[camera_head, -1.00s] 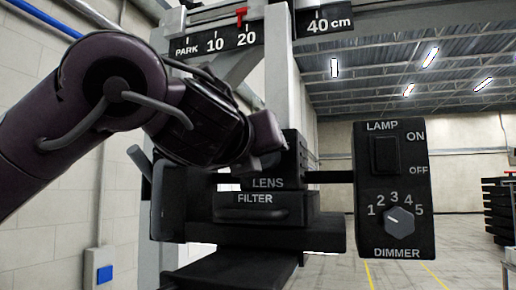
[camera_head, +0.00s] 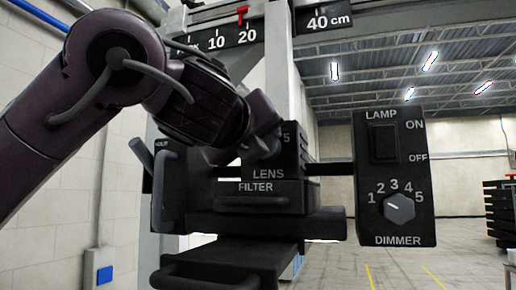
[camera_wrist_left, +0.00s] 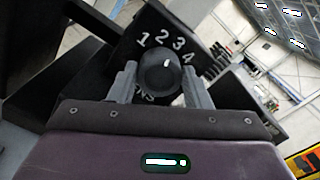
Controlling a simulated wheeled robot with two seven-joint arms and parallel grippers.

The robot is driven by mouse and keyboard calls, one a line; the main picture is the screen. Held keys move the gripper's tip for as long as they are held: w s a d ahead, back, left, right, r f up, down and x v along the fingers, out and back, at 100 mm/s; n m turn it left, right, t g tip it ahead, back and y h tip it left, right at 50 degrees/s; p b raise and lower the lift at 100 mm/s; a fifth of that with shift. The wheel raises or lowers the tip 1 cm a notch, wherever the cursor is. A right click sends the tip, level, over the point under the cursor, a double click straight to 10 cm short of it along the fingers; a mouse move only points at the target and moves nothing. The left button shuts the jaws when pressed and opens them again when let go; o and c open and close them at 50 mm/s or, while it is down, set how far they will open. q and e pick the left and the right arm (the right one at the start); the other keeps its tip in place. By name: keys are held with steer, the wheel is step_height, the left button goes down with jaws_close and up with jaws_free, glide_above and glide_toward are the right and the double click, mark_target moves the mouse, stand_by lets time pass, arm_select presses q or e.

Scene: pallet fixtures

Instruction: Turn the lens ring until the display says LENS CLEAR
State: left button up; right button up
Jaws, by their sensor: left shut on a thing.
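The lens ring is a round black knob (camera_wrist_left: 160,72) with a white mark, on a dark panel numbered 1 to 4 in the left wrist view. My left gripper (camera_wrist_left: 159,80) is shut on this knob, one finger on each side. In the head view my left gripper (camera_head: 266,145) is at the LENS block (camera_head: 268,174) and hides most of the knob; a 5 shows beside it. No display text can be read in either view. My right gripper is not in view.
The FILTER drawer (camera_head: 256,198) with its handle sits just below the lens block. To the right is a lamp box (camera_head: 395,177) with a switch and dimmer knob. A scale with a red pointer (camera_head: 242,13) runs above. Open floor lies at the right.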

arm_select(q)
steer(key=shift+f+n+b, duration=0.1)
steer(key=shift+n+b, duration=0.4)
steer(key=shift+n, duration=0.6)
steer(key=o, duration=0.8)
steer(key=shift+o, duration=1)
steer(key=shift+w+d, duration=0.1)
steer(key=shift+w, duration=0.1)
steer(key=b+v, duration=0.4)
steer(key=v, duration=0.4)
steer(key=shift+b, duration=0.4)
